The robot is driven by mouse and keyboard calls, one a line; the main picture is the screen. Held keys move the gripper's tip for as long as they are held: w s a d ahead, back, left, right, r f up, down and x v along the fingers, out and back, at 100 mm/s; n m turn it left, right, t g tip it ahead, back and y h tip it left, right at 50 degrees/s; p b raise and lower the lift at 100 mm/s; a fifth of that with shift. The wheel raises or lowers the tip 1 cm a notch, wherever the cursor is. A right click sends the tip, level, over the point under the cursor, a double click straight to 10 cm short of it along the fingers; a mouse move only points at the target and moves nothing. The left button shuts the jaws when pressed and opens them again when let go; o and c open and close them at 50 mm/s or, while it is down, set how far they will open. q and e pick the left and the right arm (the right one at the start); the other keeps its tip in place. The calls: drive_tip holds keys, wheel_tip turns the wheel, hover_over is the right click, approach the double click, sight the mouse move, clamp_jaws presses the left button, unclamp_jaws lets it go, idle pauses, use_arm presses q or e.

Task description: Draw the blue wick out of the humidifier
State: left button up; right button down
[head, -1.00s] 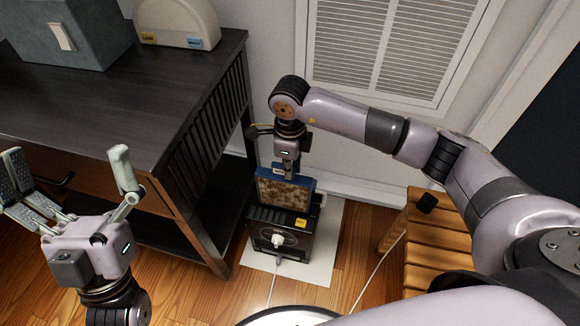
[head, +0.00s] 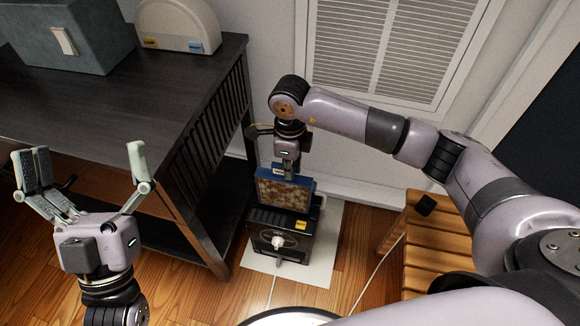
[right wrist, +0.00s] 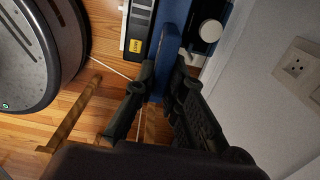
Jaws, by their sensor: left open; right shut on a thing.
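The blue wick (head: 285,190) has a blue frame around a mottled brown and white panel. It stands upright at the top of the black humidifier (head: 262,237), with most of its panel showing above the housing. Its lower end is hidden by the housing. My right gripper (head: 285,165) is shut on the wick's top edge from above. In the right wrist view the fingers lie on both sides of the blue frame (right wrist: 172,35).
The humidifier stands on a white mat (head: 320,268) between the dark desk (head: 110,110) and a wooden slatted stool (head: 435,240). A white plug (head: 278,240) and cord are at its front. A wall vent (head: 385,50) is behind.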

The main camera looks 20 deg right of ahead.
sight(123, 166)
use_arm(q)
drive_tip(key=shift+w, duration=0.1)
use_arm(e)
drive_tip(key=shift+r, duration=0.1)
